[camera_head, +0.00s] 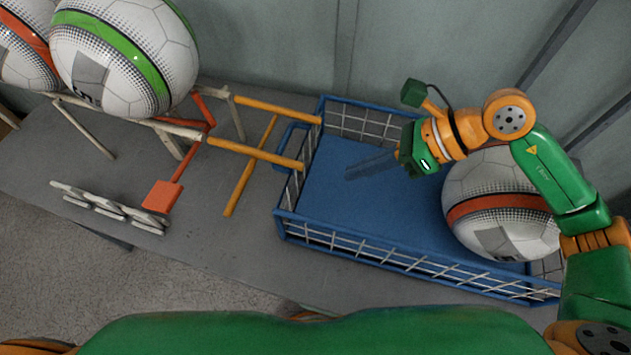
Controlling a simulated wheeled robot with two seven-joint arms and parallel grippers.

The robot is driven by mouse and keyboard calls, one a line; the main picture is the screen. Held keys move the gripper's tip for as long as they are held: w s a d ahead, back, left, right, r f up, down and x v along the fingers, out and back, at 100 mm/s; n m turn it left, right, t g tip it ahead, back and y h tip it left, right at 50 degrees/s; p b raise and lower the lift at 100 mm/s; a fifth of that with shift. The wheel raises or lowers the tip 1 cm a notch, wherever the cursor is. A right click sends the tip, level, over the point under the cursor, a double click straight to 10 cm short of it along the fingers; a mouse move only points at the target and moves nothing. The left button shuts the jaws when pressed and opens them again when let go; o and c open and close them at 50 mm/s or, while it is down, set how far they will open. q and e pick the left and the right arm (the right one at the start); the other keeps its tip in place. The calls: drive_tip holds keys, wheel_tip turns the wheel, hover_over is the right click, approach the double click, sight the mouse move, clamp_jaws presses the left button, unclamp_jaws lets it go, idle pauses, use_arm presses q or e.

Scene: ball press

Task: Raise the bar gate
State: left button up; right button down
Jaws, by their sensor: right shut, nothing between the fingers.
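The red bar gate (198,140) stands at the lower end of the cream ball rails. Its bent bar runs down to a flat orange-red plate (162,196) near the table surface. A white ball with a green stripe (125,56) rests on the rails just left of the gate, and a ball with an orange stripe (28,46) sits behind it. My right gripper (350,173) is shut and empty above the blue basket's floor, well to the right of the gate and apart from it. My left gripper is out of view.
The blue wire basket (376,264) holds a ball with a red-brown stripe (503,204) at its right end, partly behind my right arm. Orange rails (255,152) lead from the gate to the basket. A white slatted rack (108,208) lies at the table's front left.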

drive_tip(key=p+x, duration=0.2)
drive_tip(key=x, duration=0.8)
drive_tip(key=shift+s+a+f, duration=0.15)
drive_tip(key=r+p, duration=0.2)
drive_tip(key=r, duration=0.1)
drive_tip(key=shift+w+r, duration=0.15)
drive_tip(key=shift+w, duration=0.2)
drive_tip(key=shift+w+r+p, duration=0.1)
drive_tip(key=shift+r+p, duration=0.2)
drive_tip(key=shift+r, duration=0.05)
